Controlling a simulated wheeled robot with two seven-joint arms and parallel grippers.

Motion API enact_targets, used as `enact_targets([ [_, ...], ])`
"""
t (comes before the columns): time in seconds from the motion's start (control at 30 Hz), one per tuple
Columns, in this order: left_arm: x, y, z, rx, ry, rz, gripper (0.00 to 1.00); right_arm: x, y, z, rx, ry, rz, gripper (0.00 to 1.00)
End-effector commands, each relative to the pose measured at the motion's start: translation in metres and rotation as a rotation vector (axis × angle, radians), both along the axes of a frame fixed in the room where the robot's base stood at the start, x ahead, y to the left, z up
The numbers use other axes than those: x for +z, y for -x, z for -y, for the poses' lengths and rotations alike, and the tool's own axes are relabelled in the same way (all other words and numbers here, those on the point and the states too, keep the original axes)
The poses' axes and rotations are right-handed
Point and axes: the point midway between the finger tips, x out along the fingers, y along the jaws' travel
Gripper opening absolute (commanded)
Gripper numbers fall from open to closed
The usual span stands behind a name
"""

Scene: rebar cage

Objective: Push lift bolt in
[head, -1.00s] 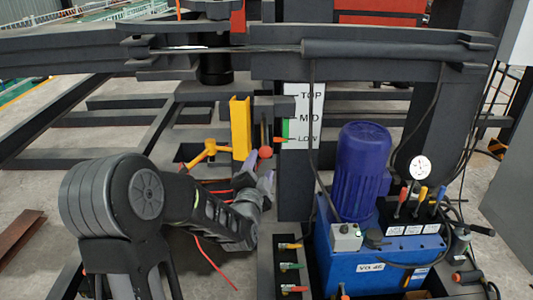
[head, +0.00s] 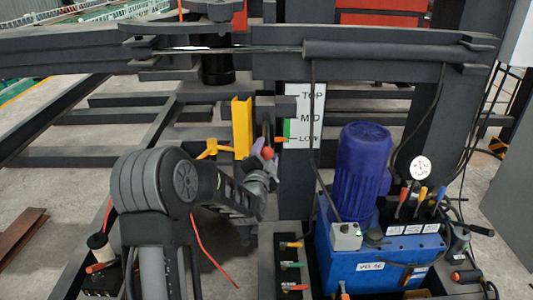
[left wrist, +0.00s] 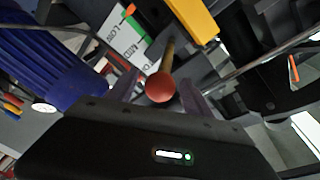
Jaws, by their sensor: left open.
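The lift bolt shows as a red ball knob (head: 267,153) beside a yellow upright bar (head: 241,127). In the left wrist view its red ball (left wrist: 160,87) ends a brass-coloured rod that runs back toward the frame. My left gripper (head: 262,163) is at the knob in the head view, with its fingers partly hidden. In the left wrist view the fingers stand apart on either side of the ball, with gaps visible. Contact cannot be made out. My right gripper is in neither view.
A white TOP/MID/LOW scale (head: 304,116) stands just right of the knob. A blue hydraulic unit (head: 385,255) with a motor stands farther right. A yellow handle (head: 213,148) lies left of the bar. Dark steel beams (head: 120,50) cross above.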

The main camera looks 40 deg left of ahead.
Motion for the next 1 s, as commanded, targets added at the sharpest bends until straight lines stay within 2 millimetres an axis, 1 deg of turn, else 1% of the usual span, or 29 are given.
enact_targets([
  [0.03,0.0,0.0001,0.0,0.0,0.0,0.0,0.57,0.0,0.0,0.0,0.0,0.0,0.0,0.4],
  [0.07,0.0001,0.0001,0.0,0.0,0.0,0.0,0.54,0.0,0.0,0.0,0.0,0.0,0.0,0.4],
  [0.7,-0.0002,0.0003,0.0002,0.0,0.0,0.0,0.02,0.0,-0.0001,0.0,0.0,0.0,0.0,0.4],
  [0.73,-0.0002,0.0003,0.0002,0.0,0.0,0.0,0.0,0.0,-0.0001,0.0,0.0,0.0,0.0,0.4],
  [1.0,-0.0004,0.0004,0.0003,-0.001,0.0,-0.001,0.0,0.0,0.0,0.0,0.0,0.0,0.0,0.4],
])
